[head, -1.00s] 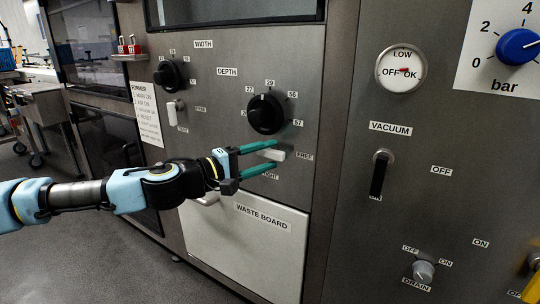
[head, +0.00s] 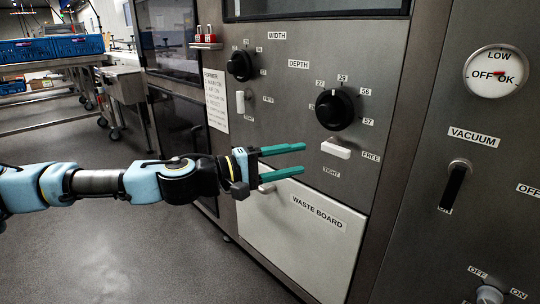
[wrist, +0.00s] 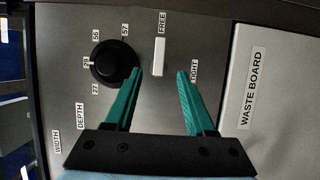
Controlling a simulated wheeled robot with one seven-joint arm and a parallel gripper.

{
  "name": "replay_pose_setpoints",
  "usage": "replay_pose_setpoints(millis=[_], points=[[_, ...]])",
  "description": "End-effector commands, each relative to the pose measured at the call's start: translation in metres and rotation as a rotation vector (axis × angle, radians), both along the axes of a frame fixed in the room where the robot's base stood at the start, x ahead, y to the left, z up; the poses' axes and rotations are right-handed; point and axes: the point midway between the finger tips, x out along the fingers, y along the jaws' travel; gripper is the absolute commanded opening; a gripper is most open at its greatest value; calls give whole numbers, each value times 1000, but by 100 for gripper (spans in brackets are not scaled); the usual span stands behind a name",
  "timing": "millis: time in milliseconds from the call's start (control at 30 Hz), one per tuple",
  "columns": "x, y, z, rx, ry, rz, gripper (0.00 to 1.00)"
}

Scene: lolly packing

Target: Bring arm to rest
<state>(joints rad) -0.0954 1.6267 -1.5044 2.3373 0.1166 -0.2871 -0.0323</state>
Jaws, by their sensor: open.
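My gripper (head: 303,159) is open and empty, with two teal fingers apart, in front of the grey machine panel (head: 285,90). In the head view it is left of and slightly below the white depth lever (head: 336,149), apart from it. The black depth knob (head: 334,109) is above that lever. In the wrist view the fingers (wrist: 158,72) point at the panel, with the white lever (wrist: 158,57) beyond and between them and the depth knob (wrist: 114,62) at the left finger. My arm extends in from the left.
The white waste board (head: 300,235) is below my gripper. The width knob (head: 241,65) and its lever (head: 240,102) are up and left. The vacuum gauge (head: 496,72) and vacuum lever (head: 454,186) are at right. Open floor (head: 110,215) and blue crates (head: 55,47) are at left.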

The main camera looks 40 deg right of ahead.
Motion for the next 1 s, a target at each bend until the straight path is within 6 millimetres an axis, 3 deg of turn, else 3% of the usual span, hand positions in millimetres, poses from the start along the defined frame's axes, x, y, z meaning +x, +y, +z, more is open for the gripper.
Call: replay_pose_setpoints(millis=[300,367,467,633,800,1000], points=[[-3,1,-5,13,-13,-9,55],[-8,4,-16,42,-35,-29,55],[-20,15,-48,130,-105,-81,55],[-24,59,-127,365,-260,-184,55],[3,122,-186,614,-389,-238,55],[59,210,-216,901,-497,-228,55]])
